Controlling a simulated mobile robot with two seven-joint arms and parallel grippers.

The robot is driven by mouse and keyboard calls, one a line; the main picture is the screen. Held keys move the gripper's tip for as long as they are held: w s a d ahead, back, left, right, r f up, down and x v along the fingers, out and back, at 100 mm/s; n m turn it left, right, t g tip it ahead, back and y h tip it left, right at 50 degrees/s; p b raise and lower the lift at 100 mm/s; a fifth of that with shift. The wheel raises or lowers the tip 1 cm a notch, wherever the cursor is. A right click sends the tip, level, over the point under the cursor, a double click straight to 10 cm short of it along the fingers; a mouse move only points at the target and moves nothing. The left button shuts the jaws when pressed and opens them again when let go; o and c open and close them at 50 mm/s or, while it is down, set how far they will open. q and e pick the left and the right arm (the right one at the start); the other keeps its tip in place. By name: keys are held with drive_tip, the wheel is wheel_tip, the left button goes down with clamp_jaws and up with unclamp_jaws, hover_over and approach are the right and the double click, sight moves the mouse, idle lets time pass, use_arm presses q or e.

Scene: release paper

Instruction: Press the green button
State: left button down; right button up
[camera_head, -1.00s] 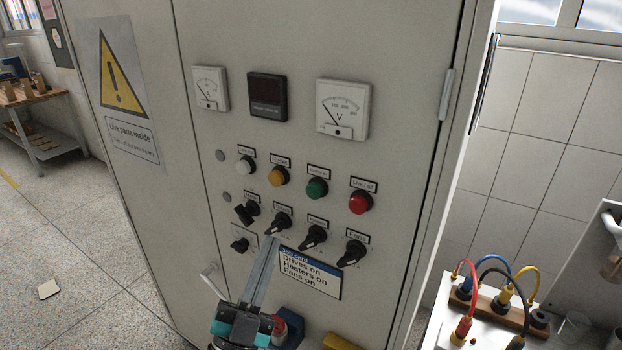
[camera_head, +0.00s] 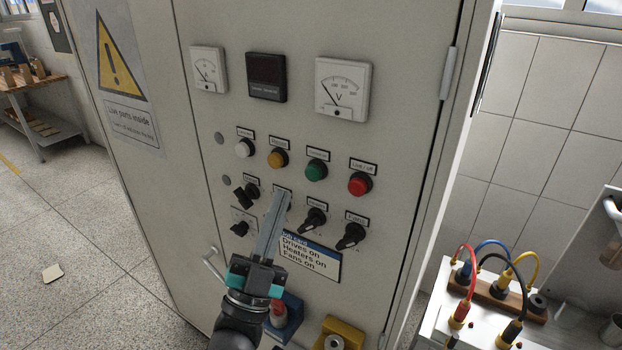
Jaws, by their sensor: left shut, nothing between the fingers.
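The green button (camera_head: 316,169) is on the grey cabinet door, in a row between a yellow button (camera_head: 278,157) and a red button (camera_head: 359,184). A white button (camera_head: 244,148) is at the row's left end. My left gripper (camera_head: 284,196) is shut and empty, with its long fingers pointing up at the panel. Its tips appear a little below and left of the green button, over the second black switch, which they partly hide. I cannot tell whether they touch the panel. My right gripper is not in view.
Black rotary switches (camera_head: 313,221) sit under the buttons, with a notice (camera_head: 311,258) below. Meters (camera_head: 342,90) are above. A door handle (camera_head: 212,265) sticks out at left. A bench with coloured cables (camera_head: 488,331) stands at right.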

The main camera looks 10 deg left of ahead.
sight(313, 173)
use_arm(q)
drive_tip(key=shift+w+d+b, duration=0.25)
drive_tip(key=shift+w+d, duration=0.05)
drive_tip(key=shift+w, duration=0.45)
drive_tip(key=shift+w+d+b, duration=0.25)
drive_tip(key=shift+w, duration=0.5)
drive_tip(key=shift+w+d+b, duration=0.25)
drive_tip(key=shift+w+d, duration=0.05)
drive_tip(key=shift+w, duration=0.45)
drive_tip(key=shift+w, duration=0.1)
drive_tip(key=shift+w+d, duration=0.15)
drive_tip(key=shift+w, duration=0.15)
drive_tip(key=shift+w+d+b, duration=0.15)
drive_tip(key=shift+w+b, duration=0.3)
idle(0.9)
drive_tip(key=shift+s, duration=0.1)
drive_tip(key=shift+s+a+p, duration=0.3)
drive_tip(key=shift+s+p, duration=0.15)
drive_tip(key=shift+s, duration=0.3)
